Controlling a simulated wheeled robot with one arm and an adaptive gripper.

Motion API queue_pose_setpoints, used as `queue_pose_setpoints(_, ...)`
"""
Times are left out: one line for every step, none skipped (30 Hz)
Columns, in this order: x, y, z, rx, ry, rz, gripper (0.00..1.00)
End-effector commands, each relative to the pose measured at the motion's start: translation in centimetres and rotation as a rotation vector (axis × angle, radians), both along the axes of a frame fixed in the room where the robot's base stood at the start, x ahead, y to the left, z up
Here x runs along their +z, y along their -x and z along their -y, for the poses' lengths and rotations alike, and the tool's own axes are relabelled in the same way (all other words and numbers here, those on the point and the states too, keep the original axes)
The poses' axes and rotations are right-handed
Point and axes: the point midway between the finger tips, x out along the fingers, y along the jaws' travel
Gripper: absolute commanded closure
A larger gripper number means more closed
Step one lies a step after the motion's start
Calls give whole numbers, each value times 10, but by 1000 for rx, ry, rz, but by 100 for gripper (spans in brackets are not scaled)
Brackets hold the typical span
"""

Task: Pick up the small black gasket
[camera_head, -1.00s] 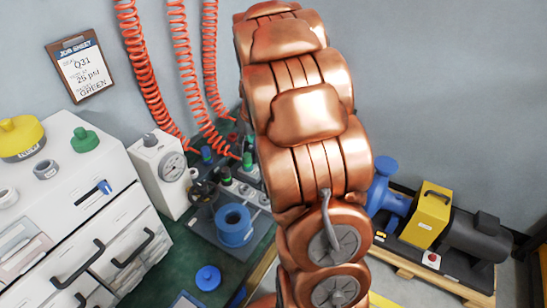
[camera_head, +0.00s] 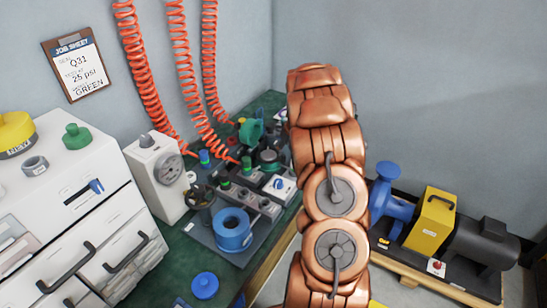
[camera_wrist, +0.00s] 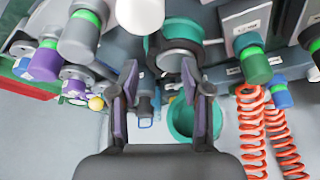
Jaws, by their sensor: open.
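My gripper (camera_wrist: 163,95) is open in the wrist view, with its dark fingers apart and nothing held between them. Just beyond the fingertips is a teal fixture (camera_wrist: 179,28) with a dark ring-like band (camera_wrist: 181,55) around its near end. This band may be the small black gasket, but I cannot tell for sure. A teal cup-shaped part (camera_wrist: 183,118) shows partly behind the right finger. In the head view, a dark round piece (camera_head: 268,156) sits at the back of the bench. My arm hides the gripper there.
A blue flanged part (camera_head: 232,230) and several valves stand on the bench. Orange coiled hoses (camera_head: 143,85) hang at the wall and appear near the gripper's right in the wrist view (camera_wrist: 252,130).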

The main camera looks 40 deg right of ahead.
Motion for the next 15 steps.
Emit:
queue_pose_setpoints(-5, -1, 0, 0, -1, -2, 52)
queue_pose_setpoints(-6, -1, 0, 0, -1, -2, 52)
queue_pose_setpoints(-8, -2, 0, 0, -1, -2, 52)
queue_pose_setpoints(-9, -2, 1, 0, 0, -2, 52)
queue_pose_setpoints(-10, -3, 1, 0, 0, -2, 52)
queue_pose_setpoints(-11, -3, 1, 0, 0, -2, 52)
queue_pose_setpoints(-12, -3, 2, 0, 0, -2, 52)
queue_pose_setpoints(-14, -3, 2, 0, 0, -2, 52)
queue_pose_setpoints(-16, -3, 3, 0, 0, -2, 52)
queue_pose_setpoints(-18, -3, 4, 0, 0, -2, 52)
queue_pose_setpoints(-21, -4, 4, 0, 0, -2, 52)
queue_pose_setpoints(-25, -4, 5, -1, -1, -2, 52)
queue_pose_setpoints(-28, -5, 6, -2, -1, -2, 52)
queue_pose_setpoints(-31, -5, 7, -1, -1, -2, 52)
queue_pose_setpoints(-36, -5, 8, -1, -2, -3, 52)
